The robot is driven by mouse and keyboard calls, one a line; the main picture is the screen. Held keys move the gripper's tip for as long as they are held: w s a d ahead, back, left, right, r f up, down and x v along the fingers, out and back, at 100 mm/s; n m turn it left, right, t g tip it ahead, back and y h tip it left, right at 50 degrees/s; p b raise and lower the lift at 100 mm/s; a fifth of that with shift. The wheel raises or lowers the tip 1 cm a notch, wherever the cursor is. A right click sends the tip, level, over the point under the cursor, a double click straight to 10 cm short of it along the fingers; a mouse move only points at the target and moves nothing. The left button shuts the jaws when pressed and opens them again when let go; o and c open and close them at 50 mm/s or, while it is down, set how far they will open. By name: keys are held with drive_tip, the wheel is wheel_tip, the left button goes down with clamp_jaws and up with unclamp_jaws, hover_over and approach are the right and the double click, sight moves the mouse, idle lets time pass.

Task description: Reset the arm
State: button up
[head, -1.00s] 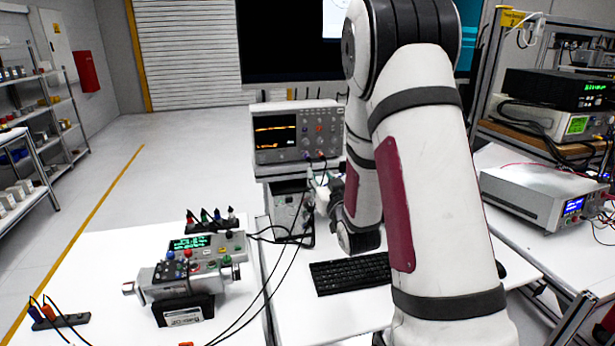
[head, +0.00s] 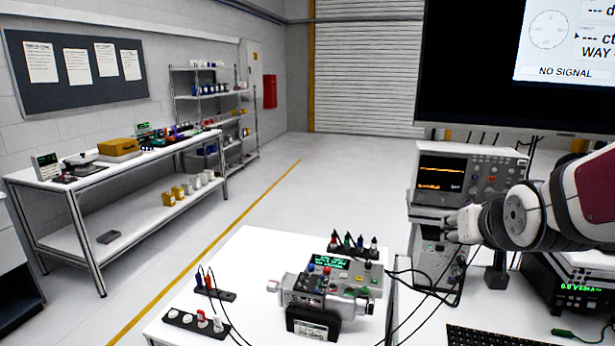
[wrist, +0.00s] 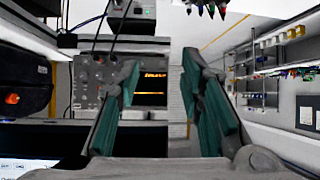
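My arm reaches in from the right in the head view, with my gripper (head: 462,224) beside the front of the oscilloscope (head: 452,180). In the wrist view my gripper (wrist: 160,72) has its two teal-padded fingers apart, with nothing between them. The oscilloscope (wrist: 90,78) and its orange trace show behind the fingers in that view. The servo test unit (head: 330,290), a grey device with a green display and coloured knobs, stands on the white table (head: 240,262), apart from my gripper.
Black cables run from the test unit towards the oscilloscope. A keyboard (head: 490,338) lies at the lower right. A large monitor (head: 480,70) hangs above the bench. A workbench (head: 150,217) stands at the left; the floor (head: 290,190) between is clear.

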drive_tip(key=s+a+n+g+y, duration=0.1)
drive_tip(key=s+a, duration=0.3)
drive_tip(key=s, duration=0.7)
drive_tip(key=s+a+r+n+g+y, duration=0.1)
drive_tip(key=s+a+g, duration=0.3)
drive_tip(key=s, duration=0.7)
drive_tip(key=shift+s+a, duration=0.15)
drive_tip(key=shift+a, duration=0.3)
